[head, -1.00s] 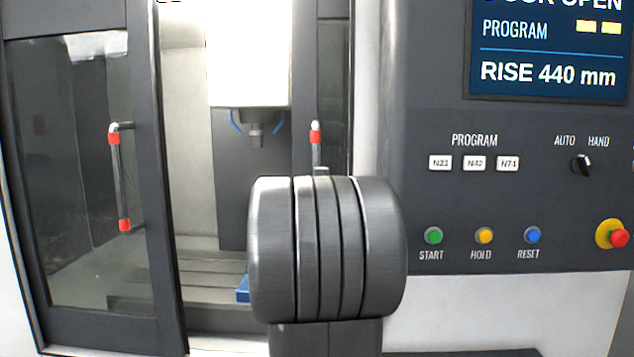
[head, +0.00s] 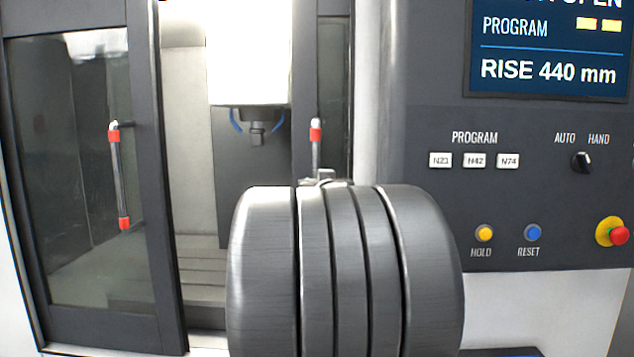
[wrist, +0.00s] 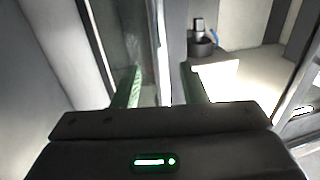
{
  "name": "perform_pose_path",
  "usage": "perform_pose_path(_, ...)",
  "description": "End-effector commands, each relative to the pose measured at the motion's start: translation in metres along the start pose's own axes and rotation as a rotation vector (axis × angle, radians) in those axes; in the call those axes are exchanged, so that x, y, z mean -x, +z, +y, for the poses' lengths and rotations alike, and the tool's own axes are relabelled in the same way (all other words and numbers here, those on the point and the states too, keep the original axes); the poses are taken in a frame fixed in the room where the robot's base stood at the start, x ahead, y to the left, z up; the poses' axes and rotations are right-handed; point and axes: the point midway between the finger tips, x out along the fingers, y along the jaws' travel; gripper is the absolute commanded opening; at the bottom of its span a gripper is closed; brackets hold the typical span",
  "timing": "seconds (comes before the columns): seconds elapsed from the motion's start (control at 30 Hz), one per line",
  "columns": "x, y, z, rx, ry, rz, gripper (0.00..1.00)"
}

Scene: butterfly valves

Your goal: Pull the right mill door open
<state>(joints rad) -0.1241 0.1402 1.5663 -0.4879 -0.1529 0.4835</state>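The right mill door (head: 304,60) has a dark frame and a narrow strip of glass. Its upright handle (head: 315,150) is a metal bar with a red collar near the top. The handle's lower part is hidden behind my arm in the head view. A wide gap shows the mill's inside between this door and the left door (head: 80,180). My gripper (wrist: 160,86) is open in the wrist view, its two green fingers apart, with a pale upright edge behind the space between them. I cannot make out the handle between the fingers. My arm mostly hides the gripper in the head view.
The spindle (head: 257,130) hangs inside the mill, in the gap. The left door has its own red-collared handle (head: 118,175). Right of the doors is a control panel (head: 430,190) with buttons, a red emergency stop (head: 619,237) and a screen (head: 550,50).

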Motion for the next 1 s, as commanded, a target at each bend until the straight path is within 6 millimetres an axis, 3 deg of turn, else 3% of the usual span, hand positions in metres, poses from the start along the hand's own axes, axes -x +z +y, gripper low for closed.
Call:
perform_pose_path(0.2,0.042,-0.001,0.000,0.001,0.000,0.001,0.39)
perform_pose_path(0.4,0.066,-0.001,0.000,0.000,0.000,0.000,0.39)
perform_pose_path(0.6,0.074,0.000,0.000,0.001,0.000,-0.001,0.39)
perform_pose_path(1.0,0.070,0.001,0.000,0.000,-0.001,-0.001,0.39)
